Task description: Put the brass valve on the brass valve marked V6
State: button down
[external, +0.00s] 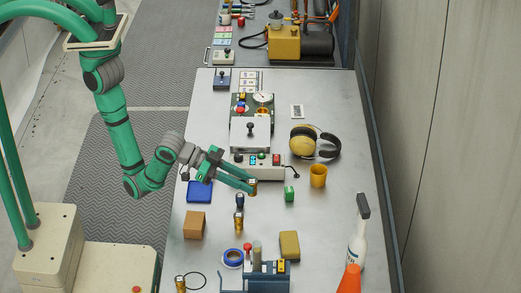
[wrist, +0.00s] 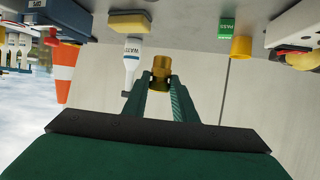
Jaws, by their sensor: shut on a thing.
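My gripper (external: 248,184) reaches in from the left over the middle of the bench. It is shut on a brass valve (wrist: 161,66), which shows between the fingertips in the wrist view, and the same valve shows at the fingertips in the external view (external: 253,188). Another small brass piece (external: 239,226) stands on the bench just below and left of my gripper, with a blue-topped piece (external: 239,199) just above it. A further brass piece (external: 180,283) is at the lower left. I cannot read a V6 mark on any of them.
A green block (external: 289,194) and a yellow cup (external: 318,176) stand right of my gripper. A grey device (external: 266,172) lies just behind it. A blue tray (external: 199,192), brown box (external: 194,225) and yellow sponge (external: 289,245) are nearby.

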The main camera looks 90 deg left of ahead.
send_over(239, 221)
jog(key=s+a, duration=0.2)
notch_tip(239, 221, down, 7)
jog(key=shift+r+h, duration=0.2)
jog(key=shift+h, duration=0.1)
jog(key=shift+s+a+f, duration=0.1)
jog(key=shift+f, duration=0.05)
jog(key=c, duration=1.4)
grip_release()
jog(key=shift+c, duration=0.2)
